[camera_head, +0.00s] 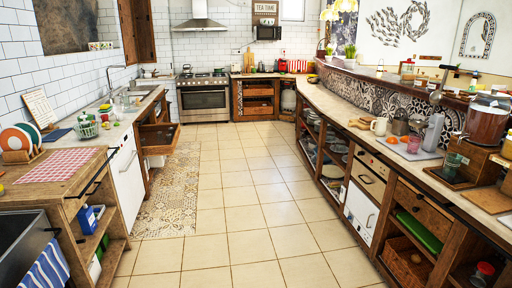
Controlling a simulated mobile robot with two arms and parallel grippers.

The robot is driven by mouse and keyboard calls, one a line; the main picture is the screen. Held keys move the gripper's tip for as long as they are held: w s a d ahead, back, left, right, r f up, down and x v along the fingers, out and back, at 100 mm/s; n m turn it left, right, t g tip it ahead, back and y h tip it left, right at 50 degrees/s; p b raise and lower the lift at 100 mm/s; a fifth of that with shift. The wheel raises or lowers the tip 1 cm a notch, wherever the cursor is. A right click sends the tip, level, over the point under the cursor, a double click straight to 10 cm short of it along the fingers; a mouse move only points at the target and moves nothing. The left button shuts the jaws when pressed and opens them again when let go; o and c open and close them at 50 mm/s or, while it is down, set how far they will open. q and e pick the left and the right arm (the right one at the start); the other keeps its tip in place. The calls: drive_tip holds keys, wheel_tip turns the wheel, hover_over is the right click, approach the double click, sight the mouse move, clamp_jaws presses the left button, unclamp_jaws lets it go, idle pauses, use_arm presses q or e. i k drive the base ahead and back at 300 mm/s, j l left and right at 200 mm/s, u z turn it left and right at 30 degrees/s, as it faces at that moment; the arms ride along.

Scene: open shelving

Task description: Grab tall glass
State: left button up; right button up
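I cannot tell which thing is the tall glass. A small, greenish clear glass (453,162) stands on a dark tray at the right, near a large drink dispenser. An orange-pink cup or glass (413,145) stands on a light mat on the right counter. Clear glassware (128,104) is near the sink on the left counter, too small to make out. Neither of my grippers is in view.
A tiled floor aisle (235,190) runs clear between the counters. An open drawer (158,136) juts into it from the left counter. The right counter has open shelving with bowls and a basket (407,262). A stove (203,98) stands at the far end.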

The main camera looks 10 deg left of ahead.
sight(126, 105)
drive_tip(key=i+l+u, duration=0.1)
drive_tip(key=i, duration=0.35)
drive_tip(key=i+l+u, duration=0.15)
drive_tip(key=i, duration=0.3)
drive_tip(key=i+l+u, duration=0.1)
drive_tip(key=i, duration=0.35)
drive_tip(key=i+l+u, duration=0.15)
drive_tip(key=i+l, duration=0.2)
drive_tip(key=i+u, duration=0.15)
drive_tip(key=i, duration=0.45)
drive_tip(key=i+u, duration=0.2)
drive_tip(key=i, duration=0.35)
drive_tip(key=i+u, duration=0.15)
drive_tip(key=i, duration=0.45)
drive_tip(key=i+l+u, duration=0.15)
drive_tip(key=i, duration=0.4)
drive_tip(key=i+u, duration=0.15)
drive_tip(key=i, duration=0.85)
drive_tip(key=i+l+u, duration=0.15)
drive_tip(key=i, duration=0.85)
